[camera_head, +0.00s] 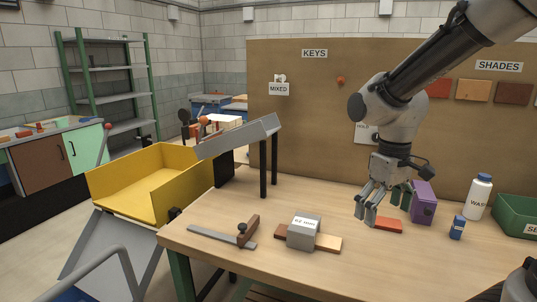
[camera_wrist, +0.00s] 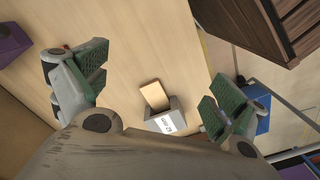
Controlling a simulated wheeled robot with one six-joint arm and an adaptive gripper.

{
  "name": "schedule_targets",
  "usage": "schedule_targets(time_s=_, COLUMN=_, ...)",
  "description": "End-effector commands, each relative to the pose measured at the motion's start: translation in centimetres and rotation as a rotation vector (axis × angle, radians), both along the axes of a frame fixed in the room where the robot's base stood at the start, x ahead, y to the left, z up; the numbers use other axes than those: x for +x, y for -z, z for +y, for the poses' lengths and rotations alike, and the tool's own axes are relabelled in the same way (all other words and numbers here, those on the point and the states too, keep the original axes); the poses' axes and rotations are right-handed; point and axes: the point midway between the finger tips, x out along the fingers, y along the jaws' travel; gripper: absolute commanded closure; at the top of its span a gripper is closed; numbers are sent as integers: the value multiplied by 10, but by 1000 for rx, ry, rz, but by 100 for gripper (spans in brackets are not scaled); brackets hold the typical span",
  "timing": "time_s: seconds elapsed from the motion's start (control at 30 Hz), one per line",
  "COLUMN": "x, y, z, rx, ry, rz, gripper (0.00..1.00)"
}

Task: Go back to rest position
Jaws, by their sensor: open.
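My gripper (camera_head: 384,205) is open and hangs fingers-down above the right part of the workbench (camera_head: 272,199). Nothing shows between its fingers. A flat orange-red brick (camera_head: 389,225) lies on the bench just below and beside the fingertips; I cannot tell the exact gap. A grey labelled block (camera_head: 303,232) sits around a flat tan wooden piece (camera_head: 328,243) at the bench's front middle. In the wrist view the two green-padded fingers (camera_wrist: 152,92) stand wide apart, with the grey labelled block (camera_wrist: 170,121) and tan piece (camera_wrist: 154,95) beyond them.
A purple box (camera_head: 423,204), a small blue bottle (camera_head: 457,228), a white bottle (camera_head: 479,198) and a green crate (camera_head: 514,217) stand right of my gripper. A wooden-and-metal tool (camera_head: 245,232) lies left. A yellow bin (camera_head: 143,196) and grey chute (camera_head: 240,136) adjoin the bench's left side. A pegboard (camera_head: 310,130) rises behind.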

Motion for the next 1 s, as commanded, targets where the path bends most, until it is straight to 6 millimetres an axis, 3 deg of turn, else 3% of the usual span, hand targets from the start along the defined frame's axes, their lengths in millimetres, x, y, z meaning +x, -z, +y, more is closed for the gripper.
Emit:
schedule_targets(time_s=0.2, x=-57, y=-39, z=-48, rx=38, ry=244, rz=-128, gripper=4)
schedule_targets(time_s=0.4, x=-97, y=-62, z=-78, rx=72, ry=364, rz=-271, gripper=4)
schedule_targets(time_s=0.63, x=-112, y=-83, z=-94, rx=89, ry=433, rz=-391, gripper=4)
schedule_targets(time_s=1.0, x=-113, y=-85, z=-97, rx=87, ry=447, rz=-397, gripper=4)
